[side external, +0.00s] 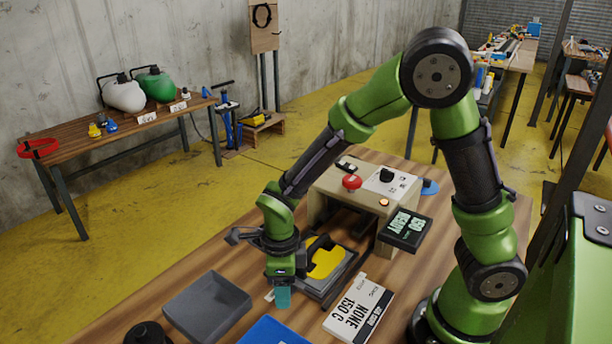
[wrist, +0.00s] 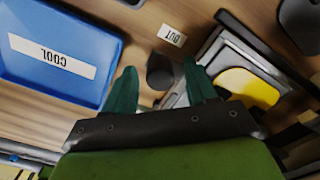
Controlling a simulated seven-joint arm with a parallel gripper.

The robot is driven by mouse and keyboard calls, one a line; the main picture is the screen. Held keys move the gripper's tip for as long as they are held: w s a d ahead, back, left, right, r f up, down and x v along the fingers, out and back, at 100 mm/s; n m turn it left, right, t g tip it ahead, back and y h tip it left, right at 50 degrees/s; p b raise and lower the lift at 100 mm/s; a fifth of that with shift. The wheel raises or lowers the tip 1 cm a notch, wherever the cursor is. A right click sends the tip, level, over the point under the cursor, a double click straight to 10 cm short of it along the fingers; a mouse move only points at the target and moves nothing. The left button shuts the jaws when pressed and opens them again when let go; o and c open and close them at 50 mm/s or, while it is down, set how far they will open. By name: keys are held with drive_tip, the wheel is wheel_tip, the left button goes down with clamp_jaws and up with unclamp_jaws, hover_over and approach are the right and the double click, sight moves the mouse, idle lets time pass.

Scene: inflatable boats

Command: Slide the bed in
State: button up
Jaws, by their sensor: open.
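The bed (side external: 340,279) is a grey tray-like plate with a yellow patch (side external: 326,262) on it, sticking out from the front of a beige press (side external: 355,189). In the wrist view the bed (wrist: 212,62) and its yellow patch (wrist: 246,87) lie at the right. A dark round knob (wrist: 160,72) shows between my fingers, at the bed's near side. My gripper (side external: 283,297) points down beside the bed's front edge, its teal fingers open. In the wrist view my gripper (wrist: 158,78) has a finger on each side of the knob; contact cannot be told. The knob is hidden in the side view.
A grey bin (side external: 207,307) and a blue tray (side external: 270,332), labelled COOL in the wrist view (wrist: 55,62), stand near my gripper. An OUT label (wrist: 172,35) lies beyond the knob.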

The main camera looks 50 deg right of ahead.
sight(326, 233)
drive_tip(key=shift+c, duration=0.2)
clamp_jaws()
drive_tip(key=shift+d, duration=0.1)
drive_tip(key=d, duration=1.5)
drive_tip(key=shift+d, duration=0.25)
drive_tip(key=shift+o, duration=0.2)
unclamp_jaws()
drive_tip(key=shift+a, duration=0.1)
wheel_tip(326, 233, up, 17)
